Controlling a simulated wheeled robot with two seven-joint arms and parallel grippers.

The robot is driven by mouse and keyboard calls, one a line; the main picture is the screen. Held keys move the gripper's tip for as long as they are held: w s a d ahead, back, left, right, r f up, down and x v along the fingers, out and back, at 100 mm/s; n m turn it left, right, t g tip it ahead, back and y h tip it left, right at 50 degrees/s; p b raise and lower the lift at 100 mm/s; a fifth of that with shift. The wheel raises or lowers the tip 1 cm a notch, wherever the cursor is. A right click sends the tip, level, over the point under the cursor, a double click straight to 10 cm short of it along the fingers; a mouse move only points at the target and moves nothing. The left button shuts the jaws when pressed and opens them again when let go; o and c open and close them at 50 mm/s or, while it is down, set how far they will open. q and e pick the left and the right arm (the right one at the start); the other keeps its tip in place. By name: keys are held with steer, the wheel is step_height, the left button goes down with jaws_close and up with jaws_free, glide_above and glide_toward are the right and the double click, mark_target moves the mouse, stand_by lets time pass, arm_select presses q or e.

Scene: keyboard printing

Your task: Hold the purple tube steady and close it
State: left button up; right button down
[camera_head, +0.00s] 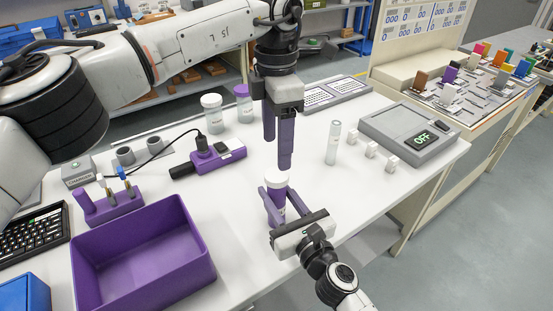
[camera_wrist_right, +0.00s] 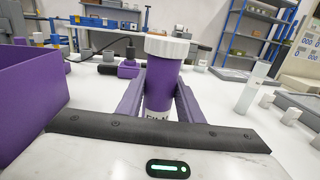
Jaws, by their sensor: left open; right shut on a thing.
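The purple tube (camera_head: 275,205) stands upright near the table's front edge with a white cap (camera_head: 277,180) on its top. In the right wrist view the tube (camera_wrist_right: 161,85) shows large in the middle, with the ribbed white cap (camera_wrist_right: 167,46) on it; I cannot tell whether the cap is tight. My right gripper (camera_head: 274,201) is shut on the tube, one purple finger on each side of its body. My left gripper (camera_head: 277,150) points straight down above the cap, open and apart from it, with its purple fingers hanging down.
A purple bin (camera_head: 143,262) stands to the left. A clear tube (camera_head: 333,143) and small white cubes (camera_head: 371,150) stand to the right, before a grey device reading OFF (camera_head: 410,133). Two jars (camera_head: 212,113) and a purple block with a cable (camera_head: 217,155) are behind.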

arm_select(q)
steer(key=shift+r, duration=2.4)
arm_select(e)
steer(key=c, duration=1.2)
jaws_free()
steer(key=shift+o, duration=0.2)
arm_select(q)
steer(key=shift+f, duration=0.25)
arm_select(e)
steer(key=v, duration=1)
steer(key=shift+s+d, duration=0.1)
steer(key=shift+d, duration=0.05)
